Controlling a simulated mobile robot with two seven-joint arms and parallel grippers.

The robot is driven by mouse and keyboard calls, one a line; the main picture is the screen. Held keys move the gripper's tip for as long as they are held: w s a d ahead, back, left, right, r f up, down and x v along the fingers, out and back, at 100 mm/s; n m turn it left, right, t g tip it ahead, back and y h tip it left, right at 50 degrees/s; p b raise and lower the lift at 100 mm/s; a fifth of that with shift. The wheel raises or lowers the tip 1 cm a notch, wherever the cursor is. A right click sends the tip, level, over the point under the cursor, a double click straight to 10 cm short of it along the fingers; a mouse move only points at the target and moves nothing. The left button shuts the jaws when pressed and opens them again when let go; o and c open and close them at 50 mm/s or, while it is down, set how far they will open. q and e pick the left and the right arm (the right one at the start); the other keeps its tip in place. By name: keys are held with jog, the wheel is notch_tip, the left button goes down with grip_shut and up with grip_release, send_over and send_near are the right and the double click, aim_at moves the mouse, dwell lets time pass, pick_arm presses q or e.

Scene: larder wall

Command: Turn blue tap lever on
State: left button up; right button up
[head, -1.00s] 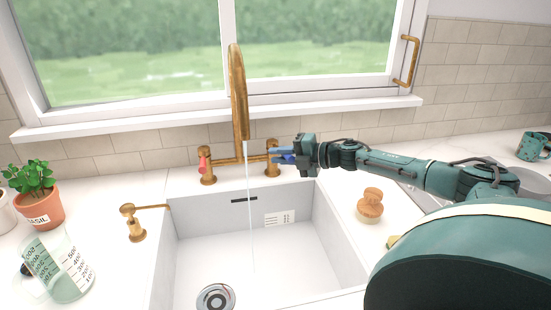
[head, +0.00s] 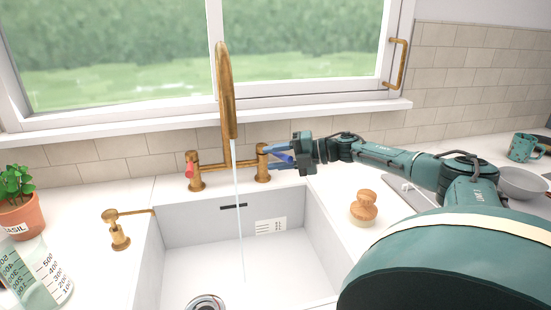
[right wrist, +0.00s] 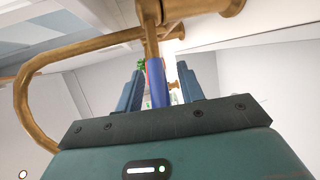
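A brass bridge tap (head: 227,95) stands behind the white sink (head: 205,268), and water (head: 238,210) runs from its spout. The blue lever (head: 281,157) is on the tap's right side. The red lever (head: 190,168) is on its left. My right gripper (head: 278,155) reaches in from the right. In the right wrist view the blue lever (right wrist: 158,84) lies between the two fingers of the right gripper (right wrist: 159,88), with a visible gap on each side, so the gripper is open around it. My left gripper is not in view.
A brass soap dispenser (head: 118,230), a basil pot (head: 22,215) and a glass measuring jug (head: 45,280) stand at the left. A wooden brush (head: 364,208) sits right of the sink. A teal mug (head: 522,148) and a grey bowl (head: 520,184) are farther right.

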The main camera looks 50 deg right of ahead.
jog(key=shift+s, duration=0.1)
jog(key=shift+s+d, duration=0.15)
jog(key=shift+s, duration=0.05)
jog(key=b+v, duration=0.1)
jog(key=v, duration=1.1)
jog(key=shift+s+d, duration=0.2)
jog(key=shift+r, duration=0.1)
